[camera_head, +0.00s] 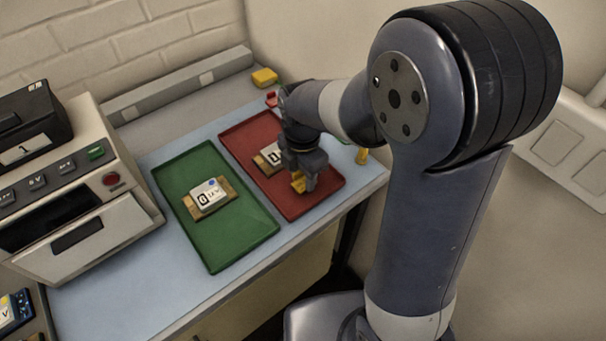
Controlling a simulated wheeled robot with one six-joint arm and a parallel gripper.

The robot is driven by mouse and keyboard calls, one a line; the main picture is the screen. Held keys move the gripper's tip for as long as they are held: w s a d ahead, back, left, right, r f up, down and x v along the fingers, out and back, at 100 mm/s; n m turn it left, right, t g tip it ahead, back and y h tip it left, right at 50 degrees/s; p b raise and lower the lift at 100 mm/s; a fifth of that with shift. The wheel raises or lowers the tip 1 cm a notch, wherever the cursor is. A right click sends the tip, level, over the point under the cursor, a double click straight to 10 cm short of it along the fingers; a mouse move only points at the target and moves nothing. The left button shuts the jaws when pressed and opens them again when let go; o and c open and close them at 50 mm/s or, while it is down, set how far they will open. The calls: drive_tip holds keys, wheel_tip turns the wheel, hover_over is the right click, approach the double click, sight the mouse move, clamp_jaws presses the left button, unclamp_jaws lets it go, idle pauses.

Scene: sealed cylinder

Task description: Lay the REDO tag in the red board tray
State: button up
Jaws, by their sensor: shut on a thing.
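The red board tray (248,134) lies on the pale blue bench top, right of the green tray. A board with a light, lettered module (272,154) lies in it, partly hidden by my gripper. My gripper (304,186) is over the near right part of the red tray, pointing down. It is shut on a small yellow piece (298,184) low over the tray floor. I cannot tell if the piece touches the floor. No lettering on it can be read, so I cannot confirm that it is the REDO tag.
The green tray (188,165) holds another board with a white module (209,196). A grey machine (75,215) stands left. A yellow block (264,77) and a small red piece (271,99) are behind the red tray. A small yellow thing (362,156) stands right of it.

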sight(303, 181)
drive_tip(key=shift+f, duration=0.35)
drive_tip(key=shift+f, duration=0.15)
drive_tip(key=o, duration=0.9)
drive_tip(key=shift+o, duration=0.2)
wheel_tip(303, 181, up, 12)
drive_tip(key=shift+r, duration=0.2)
